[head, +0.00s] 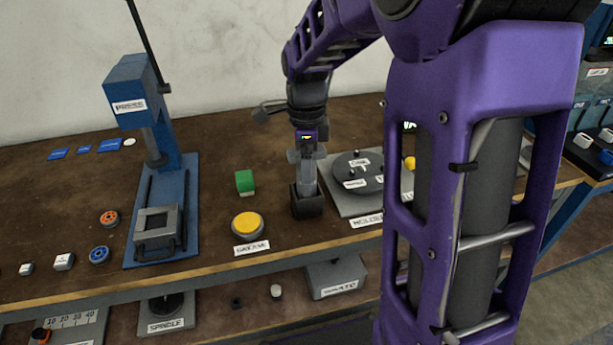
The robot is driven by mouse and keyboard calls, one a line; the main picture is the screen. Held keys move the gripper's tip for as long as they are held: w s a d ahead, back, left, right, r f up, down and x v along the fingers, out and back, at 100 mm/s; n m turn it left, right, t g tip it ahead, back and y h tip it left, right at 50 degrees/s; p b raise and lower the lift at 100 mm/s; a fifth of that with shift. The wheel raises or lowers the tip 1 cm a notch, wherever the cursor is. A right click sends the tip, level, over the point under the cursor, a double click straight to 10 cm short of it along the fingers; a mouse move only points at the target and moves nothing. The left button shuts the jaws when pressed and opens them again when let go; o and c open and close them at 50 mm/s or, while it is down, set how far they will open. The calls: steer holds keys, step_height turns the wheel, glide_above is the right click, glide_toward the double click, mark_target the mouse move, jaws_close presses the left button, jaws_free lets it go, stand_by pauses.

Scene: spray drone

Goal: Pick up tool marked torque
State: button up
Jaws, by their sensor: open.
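My purple arm reaches over the wooden bench, and my gripper (307,158) points down near the middle of the bench top. It is open. Directly below it, and partly covered by it, is a dark block (307,202) with a grey upright part above it. I cannot tell where my gripper ends and that part begins, or whether they touch. No label reading torque can be made out. A grey box (335,273) on the lower shelf has a label too small to read surely.
A yellow button (248,225) and a green block (244,182) stand left of my gripper. A grey plate with a dark disc (357,172) is close on its right. A blue press (135,95) rises at left. The bench's front edge (230,268) runs below.

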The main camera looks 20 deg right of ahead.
steer(key=shift+f, duration=0.1)
steer(key=shift+c, duration=0.2)
jaws_close()
